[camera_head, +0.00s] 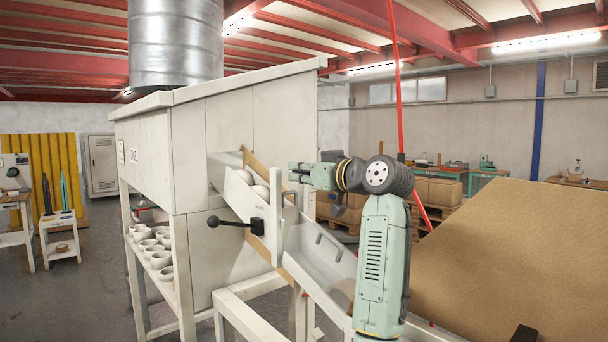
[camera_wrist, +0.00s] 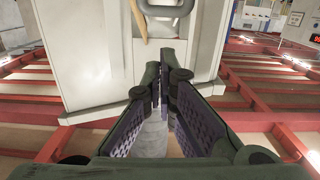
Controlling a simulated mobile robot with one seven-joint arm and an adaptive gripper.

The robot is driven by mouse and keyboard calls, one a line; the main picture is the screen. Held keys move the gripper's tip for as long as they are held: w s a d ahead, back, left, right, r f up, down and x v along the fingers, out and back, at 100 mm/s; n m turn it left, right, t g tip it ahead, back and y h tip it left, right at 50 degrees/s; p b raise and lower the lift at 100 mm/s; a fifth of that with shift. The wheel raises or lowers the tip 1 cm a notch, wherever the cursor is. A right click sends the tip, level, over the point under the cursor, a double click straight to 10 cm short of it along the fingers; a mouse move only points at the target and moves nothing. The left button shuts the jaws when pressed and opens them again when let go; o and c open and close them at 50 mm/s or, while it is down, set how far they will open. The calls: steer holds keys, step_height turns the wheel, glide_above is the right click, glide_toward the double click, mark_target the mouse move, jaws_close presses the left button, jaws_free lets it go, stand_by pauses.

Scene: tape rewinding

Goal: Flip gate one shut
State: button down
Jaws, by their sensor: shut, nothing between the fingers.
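A white chute (camera_head: 330,276) slopes down to the right out of a tall white cabinet (camera_head: 143,147). An upright white plate (camera_head: 277,225), which looks like the gate, stands across the chute. A black lever with a round knob (camera_head: 213,221) sticks out from the chute's side, left of the plate. White rounded pieces (camera_head: 260,191) lie in the chute above the plate. My gripper (camera_head: 292,172) is shut and empty, near the plate's top; contact cannot be told. In the wrist view its fingers (camera_wrist: 165,62) meet below a grey U-shaped handle (camera_wrist: 166,8).
A large brown slanted panel (camera_head: 510,255) fills the right side, close to my arm. White cups (camera_head: 160,258) stand on a shelf under the cabinet at left. Cardboard boxes (camera_head: 437,191) are stacked behind my arm. Open floor lies at the left.

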steer(key=r+b+v, duration=0.1)
steer(key=b+v, duration=0.1)
steer(key=v, duration=0.8)
steer(key=shift+s+d+r, duration=0.1)
steer(key=shift+s, duration=0.05)
